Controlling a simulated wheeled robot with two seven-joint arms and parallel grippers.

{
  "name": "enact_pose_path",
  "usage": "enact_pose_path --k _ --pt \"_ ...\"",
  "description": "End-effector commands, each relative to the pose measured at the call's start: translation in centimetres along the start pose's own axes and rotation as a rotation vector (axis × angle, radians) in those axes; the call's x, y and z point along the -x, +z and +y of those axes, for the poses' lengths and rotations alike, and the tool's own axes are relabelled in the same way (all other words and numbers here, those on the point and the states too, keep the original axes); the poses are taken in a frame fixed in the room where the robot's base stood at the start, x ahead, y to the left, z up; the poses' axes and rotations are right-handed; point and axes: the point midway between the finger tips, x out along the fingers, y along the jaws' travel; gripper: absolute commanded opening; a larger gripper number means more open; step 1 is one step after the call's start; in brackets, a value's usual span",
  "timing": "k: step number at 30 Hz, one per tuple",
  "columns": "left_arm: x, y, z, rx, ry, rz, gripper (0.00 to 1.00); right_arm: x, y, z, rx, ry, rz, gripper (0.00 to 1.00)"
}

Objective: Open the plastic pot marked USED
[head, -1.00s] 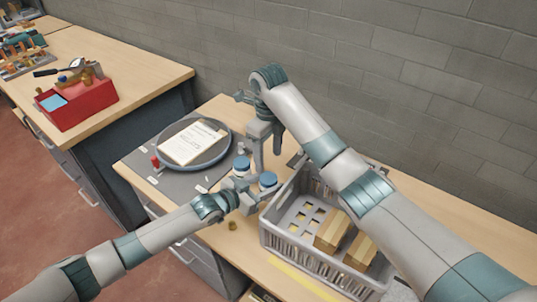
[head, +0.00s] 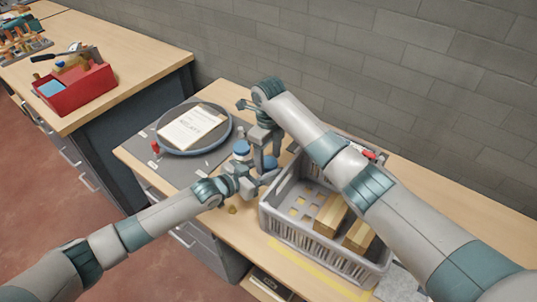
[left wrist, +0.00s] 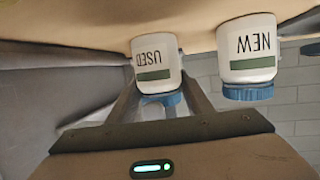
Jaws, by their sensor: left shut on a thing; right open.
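The USED pot (left wrist: 155,60) is white with a dark green band and a blue lid. It appears upside down in the left wrist view, between the fingers of my left gripper (head: 257,181), which is shut on it. In the head view its blue lid (head: 269,162) is partly hidden by my grippers. The NEW pot (left wrist: 248,52) stands beside it, apart from my fingers; its blue lid also shows in the head view (head: 241,147). My right gripper (head: 266,157) is open and points down at the USED pot's lid. I cannot tell whether it touches the lid.
A grey crate (head: 285,235) with wooden blocks (head: 331,215) stands close to the right of the pots. A round grey tray (head: 222,137) with a paper lies to the left. A small brass-coloured piece (head: 232,210) lies near the bench's front edge.

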Motion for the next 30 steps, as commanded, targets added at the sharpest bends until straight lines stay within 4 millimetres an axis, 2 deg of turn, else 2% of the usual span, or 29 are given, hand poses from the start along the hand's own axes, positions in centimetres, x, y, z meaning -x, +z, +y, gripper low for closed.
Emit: enact_pose_path --k 4,5,9,10,16,24,30 --pt "0.00 -0.01 0.00 0.000 0.000 0.000 0.00 0.00 -0.01 -0.01 0.000 0.000 0.000 0.59" --pt "0.00 -0.01 0.00 0.000 0.000 0.000 0.00 0.01 -0.01 -0.01 0.000 0.000 0.000 0.54" --pt "0.00 -0.01 0.00 0.000 0.000 0.000 0.00 0.02 -0.01 -0.02 0.000 0.000 0.000 0.20" --pt "0.00 -0.01 0.00 0.000 0.000 0.000 0.00 0.02 -0.01 -0.02 0.000 0.000 0.000 0.16" --pt "0.00 0.00 0.00 0.000 0.000 0.000 0.00 0.03 -0.01 -0.03 0.042 0.000 0.000 0.16" --pt "0.00 0.00 0.00 0.000 0.000 0.000 0.00 0.04 -0.03 -0.03 0.272 0.001 0.000 0.16" --pt "0.01 0.01 0.00 0.000 0.000 0.000 0.00 0.04 -0.04 -0.06 0.298 0.000 0.000 0.16"
